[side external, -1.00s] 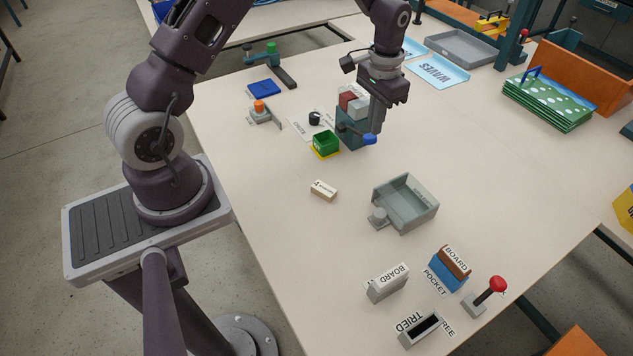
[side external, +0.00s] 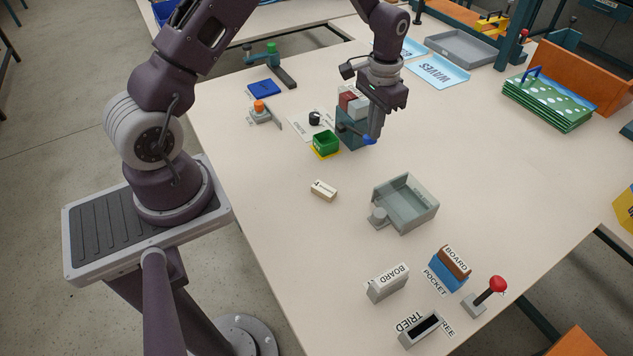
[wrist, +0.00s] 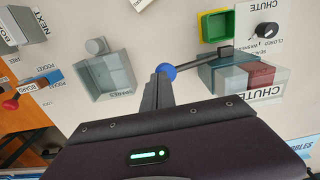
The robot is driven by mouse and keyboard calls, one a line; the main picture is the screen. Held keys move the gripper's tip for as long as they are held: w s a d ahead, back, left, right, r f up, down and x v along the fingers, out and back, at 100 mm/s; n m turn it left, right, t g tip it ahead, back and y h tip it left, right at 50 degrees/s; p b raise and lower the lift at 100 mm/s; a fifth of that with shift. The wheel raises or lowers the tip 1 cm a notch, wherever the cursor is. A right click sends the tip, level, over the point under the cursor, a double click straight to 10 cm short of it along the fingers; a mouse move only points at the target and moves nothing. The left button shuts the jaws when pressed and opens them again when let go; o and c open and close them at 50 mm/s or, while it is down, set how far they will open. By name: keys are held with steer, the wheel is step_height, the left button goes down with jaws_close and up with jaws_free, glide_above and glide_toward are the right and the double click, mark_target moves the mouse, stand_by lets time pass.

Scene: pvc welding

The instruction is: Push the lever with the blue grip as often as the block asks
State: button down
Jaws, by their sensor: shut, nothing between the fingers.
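The lever's blue grip (side external: 368,141) is a round knob on a dark rod, at the side of a teal box (side external: 349,130) with red and grey blocks on top. In the wrist view the blue grip (wrist: 166,70) sits right at my fingertips, and the rod runs right to the box. My gripper (side external: 374,136) is shut and empty, pointing down at the grip; it seems to touch it, but I cannot be sure. A small cream block (side external: 323,190) with a dark marking lies on the table; the marking is too small to read.
A green bin (side external: 326,143) on a yellow mat and a black knob (side external: 315,118) are left of the box. A grey open tray (side external: 405,204) stands nearer the front. A red-knobbed lever (side external: 497,284) stands at the front right. The table right of the lever is clear.

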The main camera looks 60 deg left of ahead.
steer(key=shift+f, duration=3)
steer(key=shift+r, duration=4.2)
step_height(320, 180, up, 5)
steer(key=shift+f, duration=3.05)
